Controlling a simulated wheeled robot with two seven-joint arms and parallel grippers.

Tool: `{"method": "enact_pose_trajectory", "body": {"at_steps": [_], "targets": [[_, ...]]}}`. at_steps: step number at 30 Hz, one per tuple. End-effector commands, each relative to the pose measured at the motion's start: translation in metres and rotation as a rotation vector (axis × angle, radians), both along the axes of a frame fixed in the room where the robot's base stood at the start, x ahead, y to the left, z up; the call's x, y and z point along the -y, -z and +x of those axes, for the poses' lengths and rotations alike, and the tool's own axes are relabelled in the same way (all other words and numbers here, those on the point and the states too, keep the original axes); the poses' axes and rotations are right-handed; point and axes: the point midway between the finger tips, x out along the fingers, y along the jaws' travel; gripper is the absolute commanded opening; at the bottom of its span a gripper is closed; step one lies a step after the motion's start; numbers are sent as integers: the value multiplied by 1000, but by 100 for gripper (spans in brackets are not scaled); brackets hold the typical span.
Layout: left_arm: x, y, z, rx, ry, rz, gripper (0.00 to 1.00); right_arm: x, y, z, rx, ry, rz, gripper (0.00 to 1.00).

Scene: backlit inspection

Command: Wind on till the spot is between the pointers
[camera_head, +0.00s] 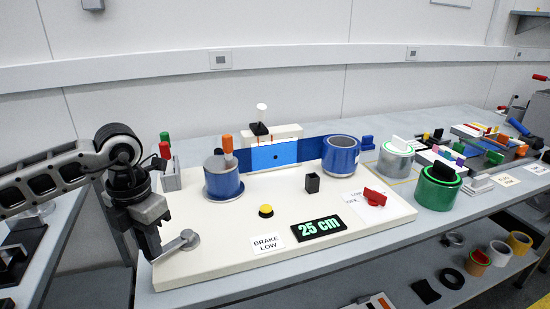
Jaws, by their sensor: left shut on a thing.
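My left gripper (153,250) is shut on the handle end of a grey crank (184,241) at the front left corner of the white board. A blue web (311,150) runs between the left spool (223,182) and the right spool (341,157). Its middle passes over a brighter, backlit blue window (272,156). My right gripper is not in view.
A green-banded roll (438,188) and a grey roll (395,160) stand to the right.

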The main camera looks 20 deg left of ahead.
Motion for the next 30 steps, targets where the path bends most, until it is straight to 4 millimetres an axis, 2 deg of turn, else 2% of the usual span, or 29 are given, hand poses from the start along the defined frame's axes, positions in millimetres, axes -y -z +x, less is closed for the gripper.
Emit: {"method": "enact_pose_trajectory", "body": {"at_steps": [11, 19, 30], "targets": [[0, -2, 2, 10, 1, -2, 9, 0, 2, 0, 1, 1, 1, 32], [-12, -1, 9, 10, 1, -3, 9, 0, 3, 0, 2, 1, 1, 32], [-12, -2, 9, 10, 2, -3, 9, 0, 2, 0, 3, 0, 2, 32]]}}
